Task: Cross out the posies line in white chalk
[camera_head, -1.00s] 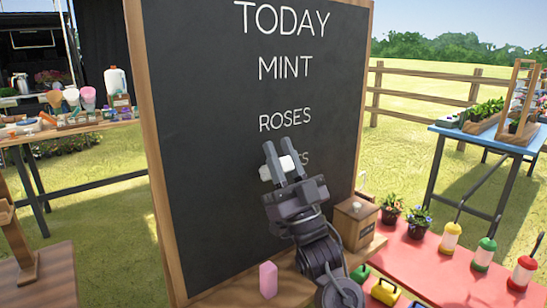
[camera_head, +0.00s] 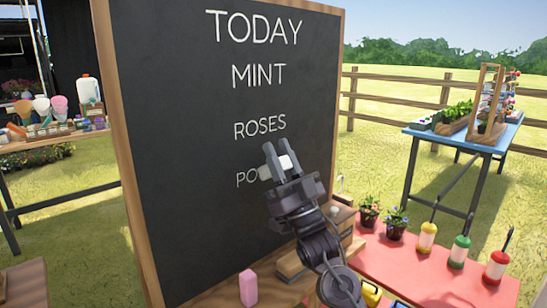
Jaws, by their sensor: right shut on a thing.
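The blackboard (camera_head: 160,120) stands upright in a wooden frame, with TODAY, MINT and ROSES in white. Below ROSES is the posies line (camera_head: 246,180); its first letters show and my gripper covers the rest. No stroke shows across the visible letters. My right gripper (camera_head: 279,163) is shut on a thick piece of white chalk (camera_head: 265,172), which sticks out on both sides of the fingers. It is in front of the right part of the posies line. I cannot tell whether the chalk touches the board. My left gripper is out of view.
A pink block (camera_head: 248,287) stands on the wooden ledge below the board. A wooden box (camera_head: 342,217) is right of my arm. A red table (camera_head: 425,275) with potted flowers and several coloured bottles is at the right. A blue table (camera_head: 455,136) stands behind.

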